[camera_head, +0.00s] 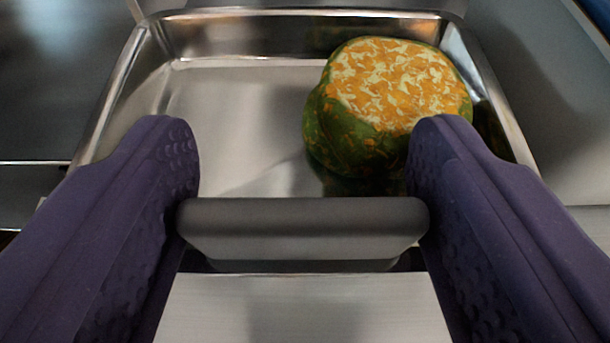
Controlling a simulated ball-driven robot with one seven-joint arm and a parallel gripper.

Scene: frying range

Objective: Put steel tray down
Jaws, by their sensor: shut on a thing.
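The steel tray (225,115) fills the middle of the view, with shiny raised walls. A dark grey bar-shaped handle (303,222) runs across its near side. My gripper (303,215) has its two purple textured fingers on either end of this handle and is shut on it. A round green and orange thing with a pale mottled top, like a squash (390,105), sits inside the tray at the right. My right finger hides a little of it. The tray's near wall is mostly hidden behind the handle and fingers.
A dark surface (60,90) lies to the left of the tray. A grey surface (560,130) lies to the right, with a blue edge (595,20) at the top right corner. A pale metal surface (303,310) shows below the handle, between my fingers.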

